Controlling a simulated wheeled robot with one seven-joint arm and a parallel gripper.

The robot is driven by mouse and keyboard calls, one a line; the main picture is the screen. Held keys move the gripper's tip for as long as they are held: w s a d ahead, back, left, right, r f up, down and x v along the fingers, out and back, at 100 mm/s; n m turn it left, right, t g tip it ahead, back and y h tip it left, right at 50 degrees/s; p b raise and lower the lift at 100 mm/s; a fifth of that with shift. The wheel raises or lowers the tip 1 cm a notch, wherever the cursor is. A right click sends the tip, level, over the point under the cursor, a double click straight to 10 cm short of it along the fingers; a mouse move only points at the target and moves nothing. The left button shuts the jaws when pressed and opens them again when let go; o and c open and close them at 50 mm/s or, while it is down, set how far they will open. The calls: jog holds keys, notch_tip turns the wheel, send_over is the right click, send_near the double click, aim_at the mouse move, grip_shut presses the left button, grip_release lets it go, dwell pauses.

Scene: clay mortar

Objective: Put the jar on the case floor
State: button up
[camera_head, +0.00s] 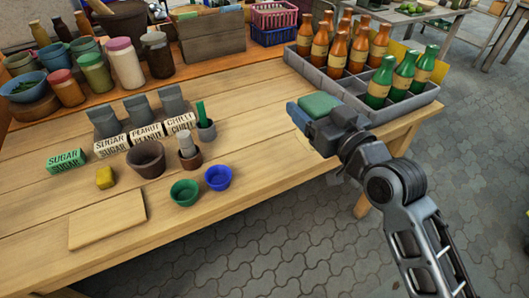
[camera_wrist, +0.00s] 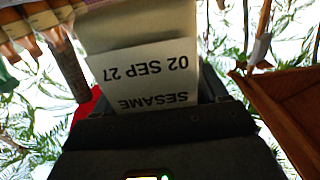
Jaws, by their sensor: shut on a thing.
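My gripper (camera_head: 306,112) is at the right part of the table, just left of and in front of the grey case (camera_head: 338,92). It is shut on the jar (camera_wrist: 140,75), whose pale label reads "SESAME 02 SEP 27" upside down in the wrist view. The gripper lies in front of the case's near left wall. The case holds orange-brown bottles at the back and green bottles (camera_head: 403,72) at the right. Its nearer cells look empty.
Small bowls (camera_head: 218,178), pots and labelled blocks (camera_head: 66,160) stand on the left half of the table. Jars (camera_head: 125,65) line the back left. A wooden box (camera_head: 212,40) and coloured baskets (camera_head: 274,30) stand behind.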

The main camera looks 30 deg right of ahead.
jog(key=shift+w+a+f, duration=0.85)
jog(key=shift+a+f, duration=0.55)
jog(key=shift+f, duration=0.2)
jog(key=shift+w+a+f, duration=0.8)
jog(key=shift+a+f, duration=0.65)
jog(key=shift+f, duration=0.1)
jog(key=shift+w+a+f, duration=0.85)
jog(key=shift+a+f, duration=0.55)
jog(key=shift+f, duration=0.2)
jog(key=shift+f, duration=0.1)
jog(key=shift+f, duration=0.1)
jog(key=o, duration=1.4)
jog(key=shift+c, duration=0.2)
jog(key=s+b, duration=0.1)
jog(key=s, duration=0.6)
jog(key=shift+s+f, duration=0.25)
jog(key=shift+s, duration=0.15)
